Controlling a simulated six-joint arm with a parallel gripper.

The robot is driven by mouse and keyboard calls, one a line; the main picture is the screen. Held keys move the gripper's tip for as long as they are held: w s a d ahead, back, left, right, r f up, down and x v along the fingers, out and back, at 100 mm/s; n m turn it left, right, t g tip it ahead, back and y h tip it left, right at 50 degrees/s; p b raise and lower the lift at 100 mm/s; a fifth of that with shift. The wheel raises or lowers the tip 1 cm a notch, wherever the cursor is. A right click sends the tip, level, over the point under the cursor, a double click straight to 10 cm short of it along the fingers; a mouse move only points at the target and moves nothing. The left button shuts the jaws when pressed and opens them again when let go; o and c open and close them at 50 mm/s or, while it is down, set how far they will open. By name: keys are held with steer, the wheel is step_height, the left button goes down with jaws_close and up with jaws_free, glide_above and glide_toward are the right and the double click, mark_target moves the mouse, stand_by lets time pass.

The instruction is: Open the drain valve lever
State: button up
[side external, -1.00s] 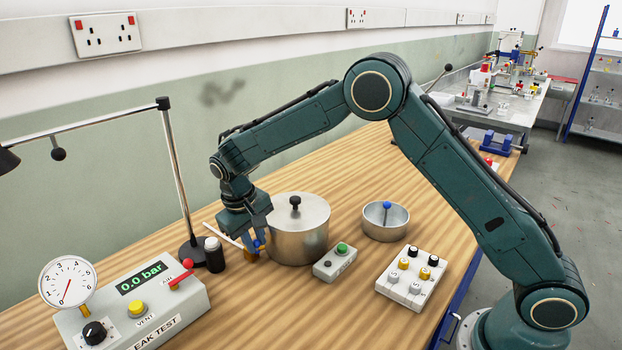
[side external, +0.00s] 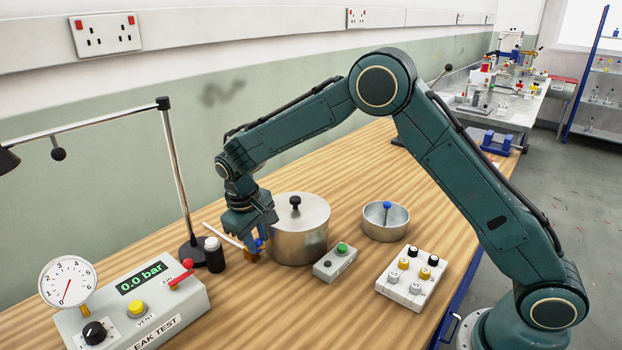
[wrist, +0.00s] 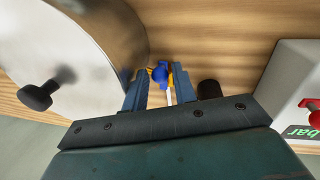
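The drain valve (side external: 250,254) is a small brass-yellow fitting low on the left side of the steel pot (side external: 300,238). Its blue lever knob (wrist: 161,72) shows in the wrist view near my fingertips, with yellow parts around it. My gripper (wrist: 160,77) is open, pointing down, with one finger on each side of the knob and visible gaps beside it. In the side view my gripper (side external: 254,240) is close to the pot's left wall and partly hides the valve. I cannot tell whether a finger touches the lever.
A white tube (side external: 225,234) runs left from the valve. A dark bottle (side external: 214,254) and lamp stand (side external: 187,245) are close on the left. The leak-test box (side external: 150,312) is in front left, reading 0.0 bar.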

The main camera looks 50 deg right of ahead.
steer(key=shift+r, duration=0.1)
step_height(320, 180, up, 13)
steer(key=a, duration=0.2)
steer(key=shift+s+a+r, duration=0.15)
steer(key=shift+a+r, duration=0.05)
steer(key=shift+a, duration=0.1)
stand_by(0.5)
